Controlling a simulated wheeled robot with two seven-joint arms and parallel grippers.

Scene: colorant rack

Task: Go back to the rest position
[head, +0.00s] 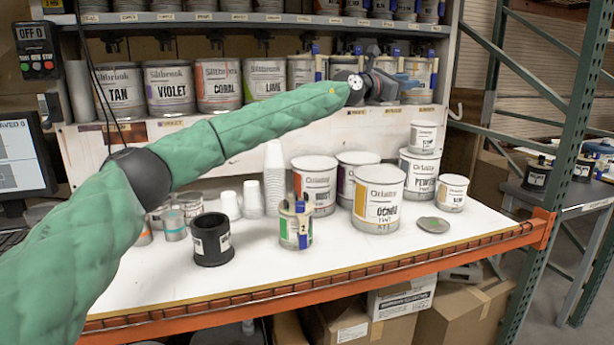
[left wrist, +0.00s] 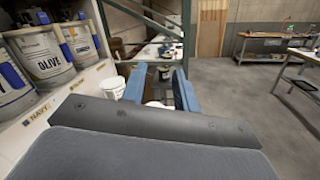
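My left arm, in a green sleeve, reaches across the head view from the lower left to the colorant shelf. My left gripper (head: 408,82) is in front of the right part of that shelf, above the white worktop. In the left wrist view its two blue fingers (left wrist: 160,88) stand apart with a gap between them, and nothing is held. Cans on the shelf show to their left, including the OLIVE can (left wrist: 45,60). My right gripper is in neither view.
The colorant shelf (head: 240,132) carries several cans. The worktop (head: 350,262) holds Oristo paint cans (head: 378,200), a black container (head: 212,240), a small green-labelled can (head: 295,226), paper cups and a round lid (head: 433,225). A green rack post (head: 560,150) stands at the right.

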